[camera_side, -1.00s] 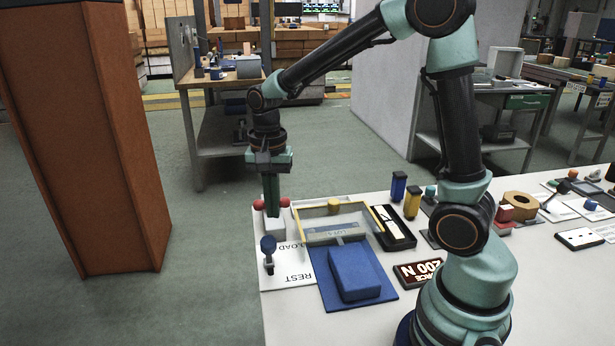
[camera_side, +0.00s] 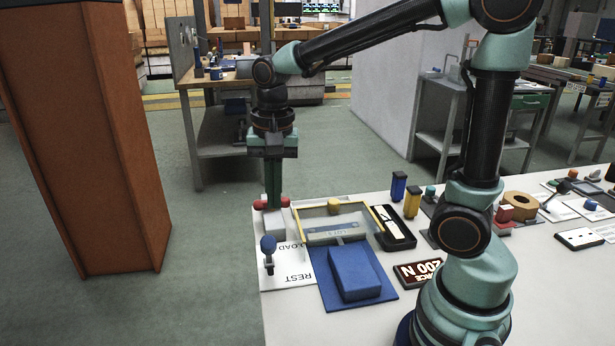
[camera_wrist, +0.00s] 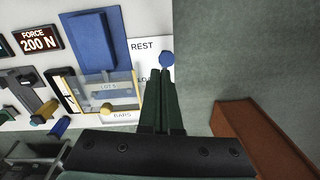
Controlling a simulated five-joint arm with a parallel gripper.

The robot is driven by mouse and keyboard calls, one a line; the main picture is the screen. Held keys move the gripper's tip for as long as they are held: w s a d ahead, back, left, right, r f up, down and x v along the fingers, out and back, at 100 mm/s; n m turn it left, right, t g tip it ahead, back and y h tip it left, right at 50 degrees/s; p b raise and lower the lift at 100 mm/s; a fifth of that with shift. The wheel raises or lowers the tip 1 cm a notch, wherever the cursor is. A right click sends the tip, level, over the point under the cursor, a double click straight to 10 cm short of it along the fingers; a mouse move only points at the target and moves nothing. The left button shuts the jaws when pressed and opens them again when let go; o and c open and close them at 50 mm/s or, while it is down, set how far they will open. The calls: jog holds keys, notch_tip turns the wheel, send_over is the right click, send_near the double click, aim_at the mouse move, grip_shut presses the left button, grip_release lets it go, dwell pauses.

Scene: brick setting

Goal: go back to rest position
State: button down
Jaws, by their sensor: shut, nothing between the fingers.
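A blue-knobbed lever (camera_side: 268,245) stands on a white card (camera_side: 290,277) marked REST and LOAD. In the wrist view the closed fingers (camera_wrist: 160,76) reach up toward the blue knob (camera_wrist: 167,59), by the word REST. The white block is not clear there.
A FORCE 200 N sign (camera_side: 418,272) sits farther right. Left of the table is open floor; a brown pillar (camera_side: 85,150) stands there.

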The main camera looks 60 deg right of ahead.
jog(key=s+d+r+n+t, duration=0.1)
jog(key=s+r+n+t, duration=0.3)
jog(key=n, duration=0.7)
jog(key=shift+s+d+t, duration=0.35)
jog(key=shift+s+t, duration=0.25)
jog(key=shift+s, duration=0.35)
